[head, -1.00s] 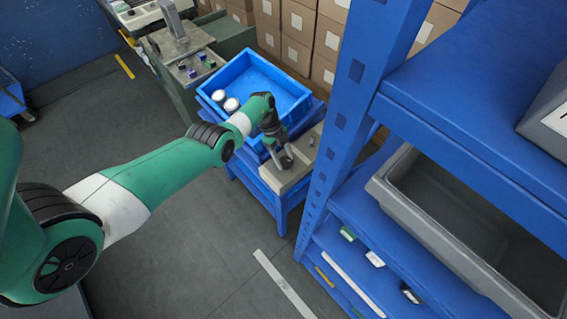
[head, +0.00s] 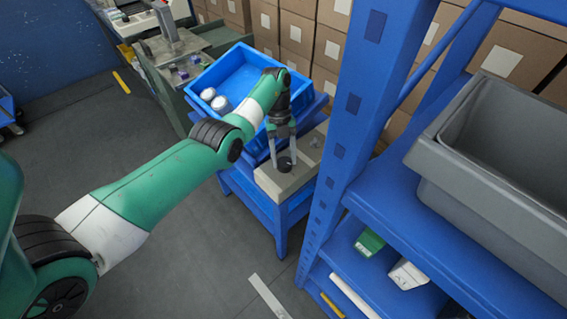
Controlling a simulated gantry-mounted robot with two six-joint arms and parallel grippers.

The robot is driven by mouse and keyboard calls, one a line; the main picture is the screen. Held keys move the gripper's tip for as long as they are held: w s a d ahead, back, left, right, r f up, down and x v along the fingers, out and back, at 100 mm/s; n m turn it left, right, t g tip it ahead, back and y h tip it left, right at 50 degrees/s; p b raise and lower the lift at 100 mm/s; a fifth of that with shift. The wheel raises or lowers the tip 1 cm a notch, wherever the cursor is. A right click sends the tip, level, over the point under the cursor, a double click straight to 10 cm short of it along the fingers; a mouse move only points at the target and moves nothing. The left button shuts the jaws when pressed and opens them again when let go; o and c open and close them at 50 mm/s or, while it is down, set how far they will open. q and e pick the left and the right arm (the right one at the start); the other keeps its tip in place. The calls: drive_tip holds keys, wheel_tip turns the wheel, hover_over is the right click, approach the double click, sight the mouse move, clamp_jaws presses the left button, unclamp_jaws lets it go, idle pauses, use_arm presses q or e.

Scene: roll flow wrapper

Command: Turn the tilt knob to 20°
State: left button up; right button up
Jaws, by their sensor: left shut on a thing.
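The tilt knob (head: 286,164) is a small dark round knob on top of a beige box (head: 268,182). The box sits on a blue stand, in front of a blue bin. My left gripper (head: 283,157) reaches down to the box from above, with its two grey fingers on either side of the knob, and it is shut on it. The fingers hide part of the knob, and I cannot read any angle marking. My right gripper is not in view.
The blue bin (head: 222,72) behind the box holds white round items (head: 221,104). A smaller grey part (head: 315,143) is on the box to the right. A blue rack (head: 345,130) with a grey tote (head: 440,165) stands close on the right. The floor at front left is clear.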

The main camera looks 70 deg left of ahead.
use_arm(q)
drive_tip(key=shift+s+d+f, duration=0.15)
drive_tip(key=shift+f, duration=0.05)
drive_tip(key=o, duration=1.4)
drive_tip(key=shift+f, duration=0.1)
drive_tip(key=shift+c, duration=0.2)
